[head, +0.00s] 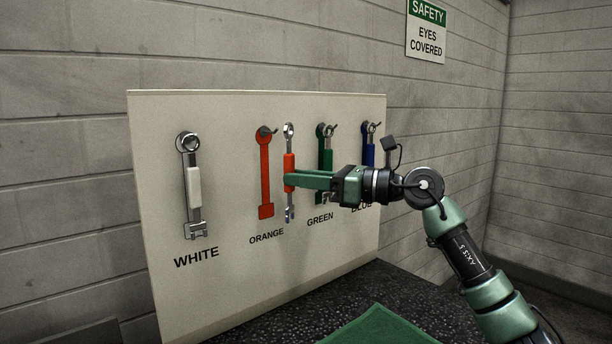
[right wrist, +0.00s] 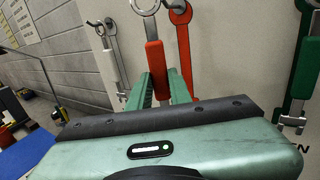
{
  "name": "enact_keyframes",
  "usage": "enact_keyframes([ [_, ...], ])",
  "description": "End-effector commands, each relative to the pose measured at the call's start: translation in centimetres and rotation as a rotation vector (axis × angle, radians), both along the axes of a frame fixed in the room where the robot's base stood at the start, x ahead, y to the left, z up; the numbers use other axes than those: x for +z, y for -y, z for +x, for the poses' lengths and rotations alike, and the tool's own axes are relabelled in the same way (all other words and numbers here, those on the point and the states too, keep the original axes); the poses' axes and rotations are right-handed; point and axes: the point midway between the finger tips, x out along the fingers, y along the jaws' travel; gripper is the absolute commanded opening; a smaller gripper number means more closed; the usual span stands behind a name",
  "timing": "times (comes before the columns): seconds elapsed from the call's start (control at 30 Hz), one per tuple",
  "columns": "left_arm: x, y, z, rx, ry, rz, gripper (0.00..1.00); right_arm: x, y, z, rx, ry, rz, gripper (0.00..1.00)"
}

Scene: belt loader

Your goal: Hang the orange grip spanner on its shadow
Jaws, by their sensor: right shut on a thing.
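The orange grip spanner (head: 289,192) hangs upright in my right gripper (head: 287,180), which is shut on its orange grip. In the right wrist view the orange grip (right wrist: 156,62) stands between the green fingers (right wrist: 160,88), with the silver ring end above. The orange shadow (head: 265,175) is painted on the white board (head: 225,120), with a peg (head: 273,130) at its top and the label ORANGE below. The spanner is just right of this shadow in the head view. I cannot tell its exact distance from the board. My left gripper is not in view.
A white grip spanner (head: 194,188) hangs at the board's left. A green grip spanner (head: 326,150) and a blue grip spanner (head: 370,152) hang to the right, partly behind my right arm. A green mat (head: 380,328) lies on the dark speckled top (head: 290,320) below.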

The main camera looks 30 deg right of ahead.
Motion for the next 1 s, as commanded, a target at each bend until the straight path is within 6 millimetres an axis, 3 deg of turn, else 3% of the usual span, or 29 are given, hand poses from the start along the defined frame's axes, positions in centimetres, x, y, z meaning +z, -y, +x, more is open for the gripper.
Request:
enact_keyframes([
  [1.0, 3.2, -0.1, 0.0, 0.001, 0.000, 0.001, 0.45, -0.6, -0.9, 6.0, 0.000, 0.000, 0.000, 0.00],
])
